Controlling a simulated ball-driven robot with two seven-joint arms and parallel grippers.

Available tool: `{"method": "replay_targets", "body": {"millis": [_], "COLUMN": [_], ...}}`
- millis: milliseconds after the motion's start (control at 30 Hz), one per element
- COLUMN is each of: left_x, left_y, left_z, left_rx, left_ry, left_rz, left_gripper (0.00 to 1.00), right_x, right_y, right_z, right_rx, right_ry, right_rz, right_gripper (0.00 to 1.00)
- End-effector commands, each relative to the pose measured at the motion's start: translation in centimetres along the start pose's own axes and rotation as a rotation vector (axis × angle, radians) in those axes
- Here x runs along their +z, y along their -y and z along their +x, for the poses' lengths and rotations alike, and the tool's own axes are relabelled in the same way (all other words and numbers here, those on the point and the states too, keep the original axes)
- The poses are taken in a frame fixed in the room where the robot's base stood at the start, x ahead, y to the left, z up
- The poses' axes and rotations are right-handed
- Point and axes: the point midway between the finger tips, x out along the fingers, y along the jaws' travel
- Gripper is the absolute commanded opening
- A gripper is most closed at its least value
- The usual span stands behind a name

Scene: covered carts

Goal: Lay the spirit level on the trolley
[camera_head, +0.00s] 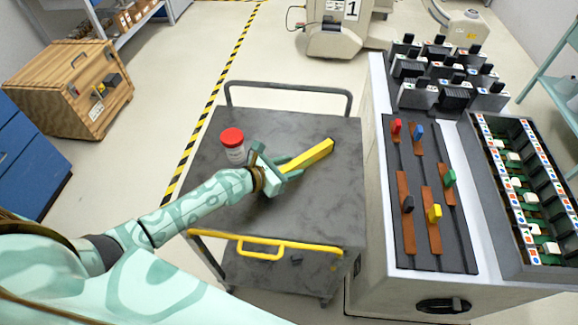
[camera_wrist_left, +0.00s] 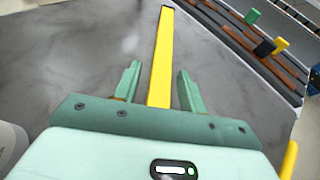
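The yellow spirit level (camera_head: 309,156) lies on the dark grey top of the trolley (camera_head: 220,205), right of its middle. In the left wrist view the spirit level (camera_wrist_left: 162,60) runs away from me, with its near end between my left gripper's fingers. My left gripper (camera_head: 291,169) is low over the trolley top at that near end. In the left wrist view its fingers (camera_wrist_left: 156,88) stand apart, with a gap on each side of the level. My right gripper is in neither view.
A jar with a red lid (camera_head: 232,145) stands on the trolley just left of my left gripper. The cabinet with coloured sliders (camera_head: 431,195) stands close on the right. A wooden crate (camera_head: 70,88) is on the floor at left. The trolley's front right top is clear.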

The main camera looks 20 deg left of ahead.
Motion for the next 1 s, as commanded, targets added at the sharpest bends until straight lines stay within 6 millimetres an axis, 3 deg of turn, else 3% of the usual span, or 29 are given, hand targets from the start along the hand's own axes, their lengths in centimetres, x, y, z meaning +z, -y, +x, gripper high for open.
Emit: {"method": "replay_targets", "body": {"millis": [167, 233, 500, 700, 1000], "left_x": [0.5, 0.4, 0.4, 0.3, 0.3], "left_y": [0.0, 0.0, 0.0, 0.0, 0.0], "left_z": [-0.3, -1.2, -7.5, -11.0, -12.2], "left_rx": [0.000, 0.000, -0.001, -0.001, -0.001], "left_ry": [0.001, -0.001, -0.003, -0.001, 0.001], "left_rz": [0.000, 0.001, 0.001, 0.002, -0.001], "left_gripper": [0.42, 0.42, 0.42, 0.42, 0.42], "right_x": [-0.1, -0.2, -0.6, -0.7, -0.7], "right_y": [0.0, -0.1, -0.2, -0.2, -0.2], "right_z": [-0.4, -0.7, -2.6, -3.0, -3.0], "right_rx": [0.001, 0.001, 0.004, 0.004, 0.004], "right_ry": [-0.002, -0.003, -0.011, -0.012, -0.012], "right_rz": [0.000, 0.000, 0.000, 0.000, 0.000], "right_gripper": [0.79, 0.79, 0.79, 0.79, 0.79]}}
